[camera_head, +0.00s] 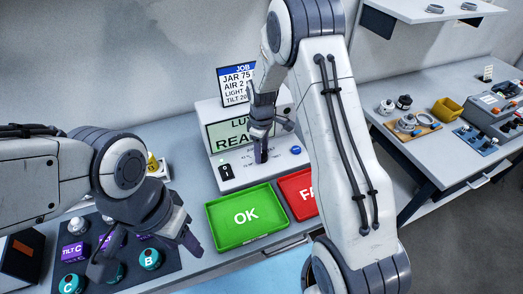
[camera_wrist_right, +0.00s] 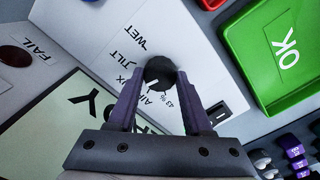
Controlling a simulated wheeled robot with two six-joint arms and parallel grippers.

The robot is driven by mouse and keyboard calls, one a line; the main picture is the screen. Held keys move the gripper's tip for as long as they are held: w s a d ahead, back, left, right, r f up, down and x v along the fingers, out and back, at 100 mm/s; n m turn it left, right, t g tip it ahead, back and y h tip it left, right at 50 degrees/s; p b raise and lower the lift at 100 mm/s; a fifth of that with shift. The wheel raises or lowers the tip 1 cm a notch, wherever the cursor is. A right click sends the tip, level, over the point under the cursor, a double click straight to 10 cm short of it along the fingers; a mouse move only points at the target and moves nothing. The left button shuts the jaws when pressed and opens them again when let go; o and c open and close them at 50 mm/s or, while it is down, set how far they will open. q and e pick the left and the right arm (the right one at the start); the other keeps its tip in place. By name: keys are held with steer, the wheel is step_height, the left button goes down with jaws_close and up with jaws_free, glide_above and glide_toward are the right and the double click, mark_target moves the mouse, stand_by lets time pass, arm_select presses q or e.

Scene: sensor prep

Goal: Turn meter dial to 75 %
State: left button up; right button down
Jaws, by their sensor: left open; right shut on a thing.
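The meter is a white sloped box (camera_head: 286,170) with a pale green screen (camera_head: 226,140) reading "LU…" and "REA…", partly covered by my right arm. In the right wrist view, its round black dial (camera_wrist_right: 158,70) has a white pointer mark. Labels WET, TILT, one ending in "UX" and AIR stand near it, with small text like "43 %". My right gripper (camera_wrist_right: 157,88) is shut on the dial, one finger on each side; it also shows at the meter's front in the head view (camera_head: 261,155). My left gripper (camera_head: 146,256) is open and empty over the dark mat at lower left.
A green OK tray (camera_head: 222,232) and a red tray (camera_head: 299,191) lie before the meter. A job card (camera_head: 233,96) stands behind, reading "JAR 75". Purple and teal jars (camera_head: 151,259) stand on the dark mat. A side bench (camera_head: 447,160) at right holds sensors and a yellow bin.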

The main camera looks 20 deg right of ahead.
steer(key=n, duration=0.5)
steer(key=shift+d+n, duration=0.1)
steer(key=shift+n, duration=0.2)
steer(key=n, duration=1.1)
steer(key=shift+r+n+p, duration=0.1)
steer(key=shift+n+p, duration=0.2)
steer(key=shift+n, duration=0.1)
steer(key=n, duration=0.5)
steer(key=shift+w+n, duration=0.1)
steer(key=shift+n, duration=0.2)
steer(key=shift+c, duration=1.6)
jaws_free()
